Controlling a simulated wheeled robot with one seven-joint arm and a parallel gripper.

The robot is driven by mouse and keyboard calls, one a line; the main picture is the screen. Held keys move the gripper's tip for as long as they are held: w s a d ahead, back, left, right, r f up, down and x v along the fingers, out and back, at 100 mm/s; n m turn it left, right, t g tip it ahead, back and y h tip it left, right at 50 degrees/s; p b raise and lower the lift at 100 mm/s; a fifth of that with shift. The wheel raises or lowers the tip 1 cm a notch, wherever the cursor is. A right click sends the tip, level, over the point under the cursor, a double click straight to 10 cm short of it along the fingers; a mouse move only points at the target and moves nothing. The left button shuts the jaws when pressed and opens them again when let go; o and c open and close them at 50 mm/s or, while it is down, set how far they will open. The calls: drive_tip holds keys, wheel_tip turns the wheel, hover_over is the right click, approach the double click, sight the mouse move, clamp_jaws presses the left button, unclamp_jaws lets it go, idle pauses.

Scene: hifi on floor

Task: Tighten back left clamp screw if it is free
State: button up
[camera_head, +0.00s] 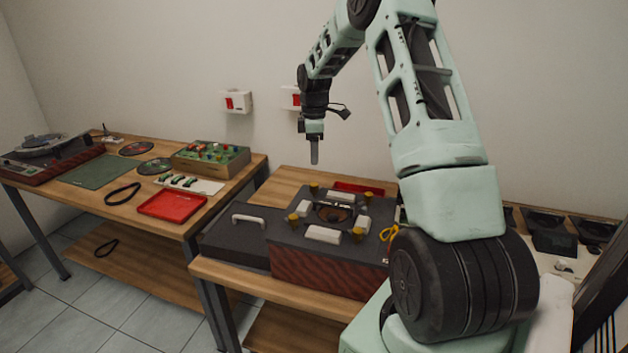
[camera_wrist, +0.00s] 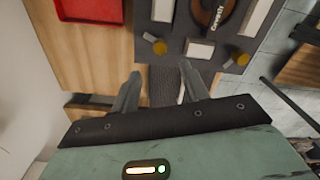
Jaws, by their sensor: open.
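A dark unit with a reddish wood-grain front (camera_head: 325,274) stands on the bench. Yellow clamp screws sit around its dark top. The back left clamp screw (camera_head: 313,188) stands upright at the rear left corner; it also shows in the wrist view (camera_wrist: 160,46). Nothing touches it; whether it is loose or tight cannot be told. The front left screw (camera_head: 293,218) shows in the wrist view (camera_wrist: 242,58) too. My gripper (camera_head: 314,160) points down above the back of the bench, apart from the screw. In the wrist view its fingers (camera_wrist: 163,88) are spread, with no held object visible.
White blocks and a round dark part lie among the screws. A dark case with a white handle (camera_head: 248,219) adjoins the unit on the left. A red tray (camera_head: 358,188) lies behind it. Red-and-white wall boxes (camera_head: 236,101) are near my arm. Bare wood (camera_head: 285,184) shows behind the case.

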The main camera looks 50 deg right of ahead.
sight(314, 184)
wheel_tip(314, 184, down, 10)
drive_tip(key=shift+f+p, duration=0.15)
drive_tip(key=shift+p, duration=0.7)
clamp_jaws()
